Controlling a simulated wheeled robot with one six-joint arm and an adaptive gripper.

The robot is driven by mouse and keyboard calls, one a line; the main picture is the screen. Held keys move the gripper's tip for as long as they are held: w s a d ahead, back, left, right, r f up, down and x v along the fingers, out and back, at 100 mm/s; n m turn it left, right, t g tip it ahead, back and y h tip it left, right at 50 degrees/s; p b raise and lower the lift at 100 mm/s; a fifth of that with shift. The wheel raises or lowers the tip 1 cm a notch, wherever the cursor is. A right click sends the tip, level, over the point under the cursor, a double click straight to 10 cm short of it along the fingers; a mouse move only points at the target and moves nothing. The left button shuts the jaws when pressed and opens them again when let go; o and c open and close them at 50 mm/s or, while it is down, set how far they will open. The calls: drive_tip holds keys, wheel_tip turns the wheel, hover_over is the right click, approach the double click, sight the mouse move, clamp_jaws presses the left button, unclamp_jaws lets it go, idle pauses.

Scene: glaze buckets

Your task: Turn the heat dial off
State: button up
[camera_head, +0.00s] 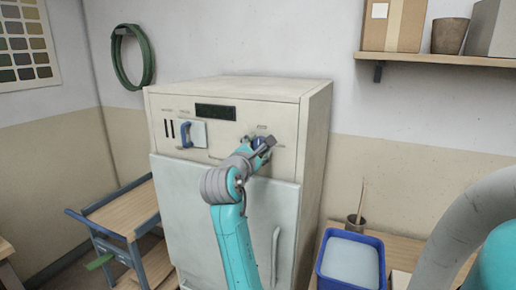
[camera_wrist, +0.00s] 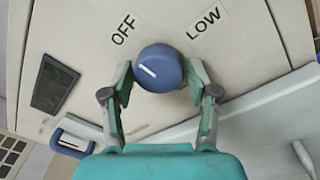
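The heat dial (camera_wrist: 158,68) is a round blue knob with a short white mark on its face. The mark lies left of the knob's middle and slants to the upper left, on the OFF side and pointing somewhat below the OFF label (camera_wrist: 123,28). The LOW label (camera_wrist: 207,20) is at the upper right. My gripper (camera_wrist: 162,72) has one finger on each side of the dial. The fingers are apart, with small gaps seeming to show beside the knob; contact is unclear. In the head view, my gripper (camera_head: 265,143) is at the kiln-like cabinet's upper front and largely hides the dial.
The cream cabinet (camera_head: 315,130) has a dark display (camera_head: 215,112) and a blue handle (camera_head: 186,134) left of the dial. A pale door with a vertical handle (camera_head: 275,255) is below.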

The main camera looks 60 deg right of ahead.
drive_tip(key=shift+o, duration=0.3)
drive_tip(key=s+a, duration=0.2)
drive_tip(key=a, duration=1)
idle(0.3)
